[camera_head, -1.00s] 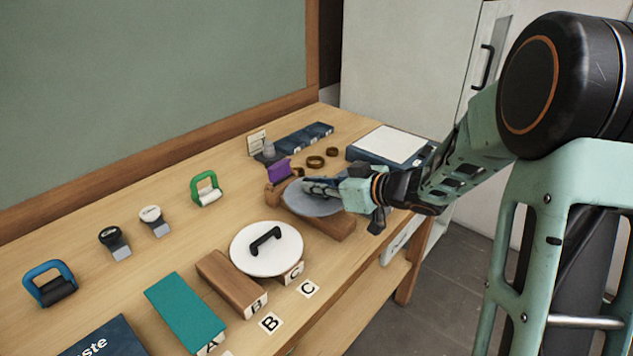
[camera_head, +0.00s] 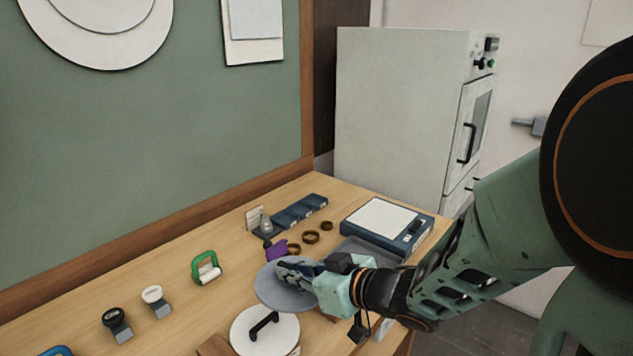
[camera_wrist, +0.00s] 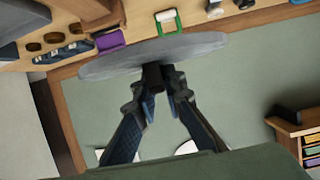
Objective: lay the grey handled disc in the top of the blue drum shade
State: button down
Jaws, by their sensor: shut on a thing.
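The grey disc (camera_head: 275,292) is in my gripper (camera_head: 292,266), above the bench near the purple piece. My gripper is shut on its handle, which the fingers mostly hide. In the wrist view the disc (camera_wrist: 190,50) shows almost edge-on across the fingertips (camera_wrist: 161,78). The blue drum shade is not recognisable in either current view.
A white disc (camera_head: 249,338) with a black handle sits at the bench's front. A purple piece (camera_head: 276,251), brown rings (camera_head: 311,237), a green-handled tool (camera_head: 207,268) and a white-topped scale (camera_head: 384,222) stand nearby. A tall light cabinet (camera_head: 400,120) stands behind. The back-left bench is mostly clear.

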jog(key=w+d+r+m+t+h+p, duration=0.2)
jog(key=w+d+r+m+h+p, duration=0.1)
jog(key=w+d, duration=0.4)
jog(key=w+d+r+m+t+h+p, duration=0.2)
jog(key=w+d+r+m+h, duration=0.3)
jog(key=d, duration=0.8)
jog(key=shift+w+m+t+h+p, duration=0.4)
jog(key=shift+w+m+h+p, duration=0.3)
jog(key=shift+w+m+h, duration=0.4)
jog(key=shift+s+r, duration=0.1)
jog(key=shift+s, duration=0.1)
